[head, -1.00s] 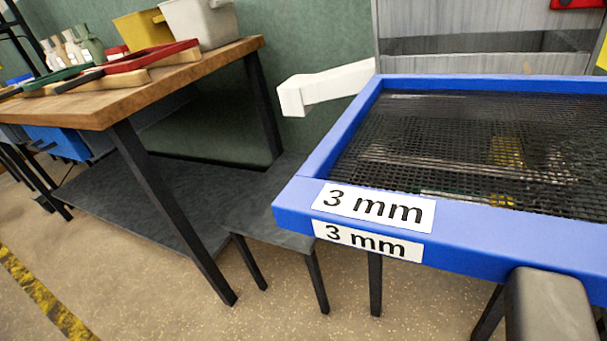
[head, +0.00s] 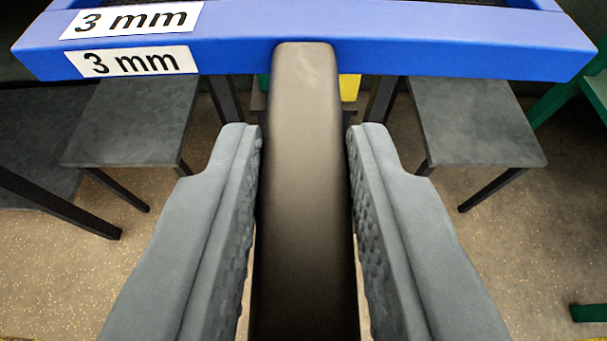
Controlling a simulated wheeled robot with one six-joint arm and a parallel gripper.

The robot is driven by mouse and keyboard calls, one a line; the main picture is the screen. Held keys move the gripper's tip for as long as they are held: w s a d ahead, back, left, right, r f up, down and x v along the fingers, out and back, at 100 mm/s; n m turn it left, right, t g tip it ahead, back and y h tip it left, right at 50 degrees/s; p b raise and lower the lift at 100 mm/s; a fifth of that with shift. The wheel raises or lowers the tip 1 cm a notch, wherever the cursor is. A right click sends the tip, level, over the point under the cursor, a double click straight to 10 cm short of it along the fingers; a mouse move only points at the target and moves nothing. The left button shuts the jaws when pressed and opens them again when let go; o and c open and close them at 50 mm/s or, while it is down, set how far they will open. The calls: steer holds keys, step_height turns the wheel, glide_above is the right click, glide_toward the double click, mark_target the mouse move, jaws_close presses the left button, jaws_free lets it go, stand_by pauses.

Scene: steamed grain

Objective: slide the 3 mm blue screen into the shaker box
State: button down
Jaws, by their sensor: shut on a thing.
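The blue screen (head: 430,45) spans the top of the view, with two white "3 mm" labels at the left of its front bar. Only a thin strip of its dark mesh shows at the top edge. Its dark handle (head: 304,240) points straight towards me from the middle of the front bar. My gripper (head: 304,140) is shut on this handle, one grey finger on each side. The shaker box cannot be made out in this view, so I cannot tell how the screen's far edge sits relative to it.
A dark grey low platform (head: 130,120) stands below at left and another (head: 475,120) at right, both on thin black legs. A green frame (head: 560,95) stands at the right edge. A bit of yellow (head: 349,87) shows behind the handle. Speckled floor lies below.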

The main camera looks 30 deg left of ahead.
mark_target(305, 0)
steer(key=shift+r+x, duration=0.2)
steer(key=shift+x, duration=0.65)
steer(key=shift+r+x, duration=0.15)
steer(key=shift+x, duration=0.7)
steer(key=shift+w+a, duration=0.25)
steer(key=shift+w, duration=0.1)
steer(key=shift+w+a, duration=0.4)
steer(key=shift+w, duration=0.2)
steer(key=shift+w+a, duration=0.5)
steer(key=shift+w, duration=0.25)
steer(key=shift+w+a+r, duration=0.1)
steer(key=shift+w+a, duration=0.05)
steer(key=shift+w, duration=0.05)
steer(key=shift+w+a, duration=0.35)
steer(key=shift+w, duration=0.2)
steer(key=shift+w+a, duration=0.35)
steer(key=shift+w, duration=0.2)
steer(key=shift+w+a, duration=0.1)
steer(key=shift+w, duration=0.05)
stand_by(0.3)
steer(key=shift+w+a, duration=0.65)
steer(key=shift+w, duration=0.3)
steer(key=shift+w+a, duration=0.65)
steer(key=shift+w, duration=0.3)
steer(key=shift+w+a, duration=0.1)
